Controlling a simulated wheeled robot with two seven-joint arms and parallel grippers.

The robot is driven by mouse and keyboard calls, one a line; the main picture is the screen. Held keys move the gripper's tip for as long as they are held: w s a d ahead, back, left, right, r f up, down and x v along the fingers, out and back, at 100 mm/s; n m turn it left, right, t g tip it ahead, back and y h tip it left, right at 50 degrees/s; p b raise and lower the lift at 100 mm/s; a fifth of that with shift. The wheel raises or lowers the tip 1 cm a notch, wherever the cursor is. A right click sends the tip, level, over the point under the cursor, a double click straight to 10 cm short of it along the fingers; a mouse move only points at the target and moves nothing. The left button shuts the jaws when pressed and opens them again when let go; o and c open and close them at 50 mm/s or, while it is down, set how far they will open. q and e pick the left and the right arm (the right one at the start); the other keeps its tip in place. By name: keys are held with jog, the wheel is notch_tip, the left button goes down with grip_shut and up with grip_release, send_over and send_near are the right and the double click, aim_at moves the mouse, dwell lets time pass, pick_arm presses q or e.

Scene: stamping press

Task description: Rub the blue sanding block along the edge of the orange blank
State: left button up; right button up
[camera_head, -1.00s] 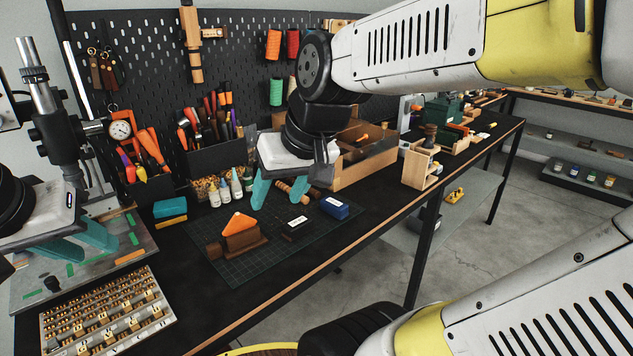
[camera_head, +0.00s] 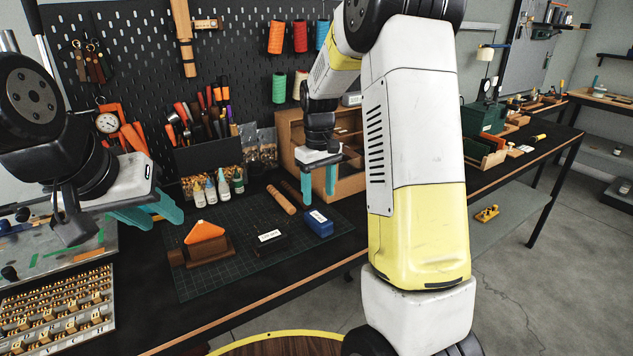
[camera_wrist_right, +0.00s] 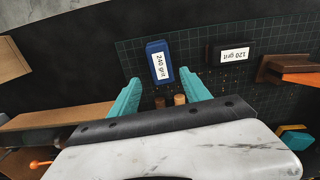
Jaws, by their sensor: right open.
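The blue sanding block (camera_head: 319,223), labelled 240 grit, lies flat on the green cutting mat (camera_head: 262,262). In the right wrist view the block (camera_wrist_right: 160,62) is just beyond my fingertips. My right gripper (camera_head: 318,191) is open and empty, fingers pointing down, above and slightly behind the block; it also shows in the right wrist view (camera_wrist_right: 162,88). The orange blank (camera_head: 205,232) is a triangular piece seated in a brown wooden holder (camera_head: 208,250) on the mat's left part. My left gripper (camera_head: 158,212) is at the left, fingers apart and empty.
A black 120 grit block (camera_head: 271,242) lies between the blue block and the holder. A wooden dowel (camera_head: 281,200) lies behind. Glue bottles (camera_head: 211,192) and a wooden organiser (camera_head: 347,185) stand at the back. A type tray (camera_head: 58,310) is at front left.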

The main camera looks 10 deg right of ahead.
aim_at(318, 217)
notch_tip(318, 217, down, 8)
jog(key=shift+s+r, duration=0.1)
grip_shut()
jog(key=shift+r, duration=2.55)
jog(key=c, duration=0.7)
grip_release()
grip_shut()
